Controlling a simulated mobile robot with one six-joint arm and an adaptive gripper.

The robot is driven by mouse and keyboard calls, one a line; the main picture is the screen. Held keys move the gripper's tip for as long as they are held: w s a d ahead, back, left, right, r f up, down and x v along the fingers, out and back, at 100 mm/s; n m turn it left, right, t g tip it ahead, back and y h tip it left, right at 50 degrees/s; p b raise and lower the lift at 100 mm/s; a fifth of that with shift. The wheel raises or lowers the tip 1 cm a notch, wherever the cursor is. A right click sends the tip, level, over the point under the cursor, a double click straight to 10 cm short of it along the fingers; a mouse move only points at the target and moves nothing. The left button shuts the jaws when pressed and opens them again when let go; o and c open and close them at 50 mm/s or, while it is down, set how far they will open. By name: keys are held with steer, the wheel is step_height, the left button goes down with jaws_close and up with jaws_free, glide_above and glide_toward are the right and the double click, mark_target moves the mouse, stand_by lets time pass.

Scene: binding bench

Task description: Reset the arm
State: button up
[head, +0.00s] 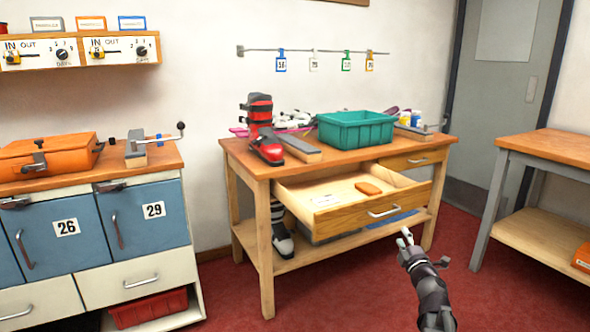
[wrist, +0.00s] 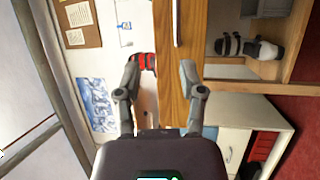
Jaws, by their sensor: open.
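My gripper (head: 408,238) is in front of the wooden bench's open drawer, at the lower right of the head view, above the red floor. In the wrist view my gripper (wrist: 160,70) has its two fingers spread wide apart, with nothing held between them.
The bench's drawer (head: 365,214) stands open with an orange-brown item (head: 368,188) inside. A red boot (head: 262,130) and a teal crate (head: 356,130) stand on the bench top. Blue cabinets (head: 150,214) are at left, another table (head: 562,147) at right. Red floor (head: 345,290) is clear.

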steer(key=s+a+f+m+g+h+p, duration=0.3)
steer(key=s+f+m+g+h, duration=0.45)
steer(key=f+m+g, duration=0.6)
steer(key=s+a+f+m+g+y+p, duration=0.1)
steer(key=s+a+f+m+g+y, duration=0.15)
steer(key=s+a, duration=0.4)
steer(key=s+a+f+m+g+y+p, duration=0.1)
steer(key=s+a+m+g+y, duration=0.2)
steer(key=s+a, duration=0.4)
step_height(320, 180, up, 37)
steer(key=s+d+g+p, duration=0.1)
steer(key=p, duration=3.6)
steer(key=shift+s+n, duration=0.15)
steer(key=shift+n, duration=0.25)
steer(key=shift+f, duration=0.1)
